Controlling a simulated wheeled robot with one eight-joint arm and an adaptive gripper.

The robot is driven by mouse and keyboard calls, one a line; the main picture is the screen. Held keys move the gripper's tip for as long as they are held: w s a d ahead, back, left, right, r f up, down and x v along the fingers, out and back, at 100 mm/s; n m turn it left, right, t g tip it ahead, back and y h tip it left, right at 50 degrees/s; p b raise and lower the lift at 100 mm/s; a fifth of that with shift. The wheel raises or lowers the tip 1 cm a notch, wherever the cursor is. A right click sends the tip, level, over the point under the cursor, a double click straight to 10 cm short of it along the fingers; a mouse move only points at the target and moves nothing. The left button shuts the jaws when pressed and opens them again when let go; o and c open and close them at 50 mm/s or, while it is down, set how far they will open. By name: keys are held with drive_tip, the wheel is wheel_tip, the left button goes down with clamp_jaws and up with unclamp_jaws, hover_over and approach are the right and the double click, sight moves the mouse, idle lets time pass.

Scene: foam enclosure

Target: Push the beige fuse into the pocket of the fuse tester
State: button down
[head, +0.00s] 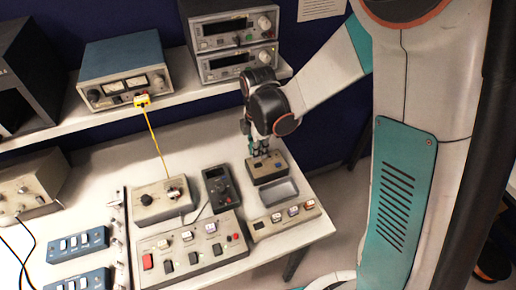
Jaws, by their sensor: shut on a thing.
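My gripper (259,149) points down over a small tan box with a dark top (270,175), which looks like the fuse tester. It stands near the back right of the bench. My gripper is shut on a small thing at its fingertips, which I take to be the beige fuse. The fingers and the small scale hide the fuse, so its shape and colour do not show clearly. The fingertips are at or just above the box's top. I cannot tell whether the fuse touches the pocket, which is hidden too.
A shallow grey tray (291,188) lies in front of the box. A beige strip with several coloured pieces (290,226) lies nearer. A dark handheld meter (222,196) stands to the left, beside a beige unit with a yellow lead (151,211). A shelf (190,94) with instruments runs behind.

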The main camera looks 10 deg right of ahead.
drive_tip(key=shift+f+b, duration=0.45)
drive_tip(key=shift+f, duration=0.4)
drive_tip(key=shift+f+b, duration=1.55)
drive_tip(key=shift+b, duration=0.25)
idle(1.3)
drive_tip(key=c, duration=1.6)
unclamp_jaws()
wheel_tip(320, 180, up, 12)
drive_tip(key=shift+r, duration=0.1)
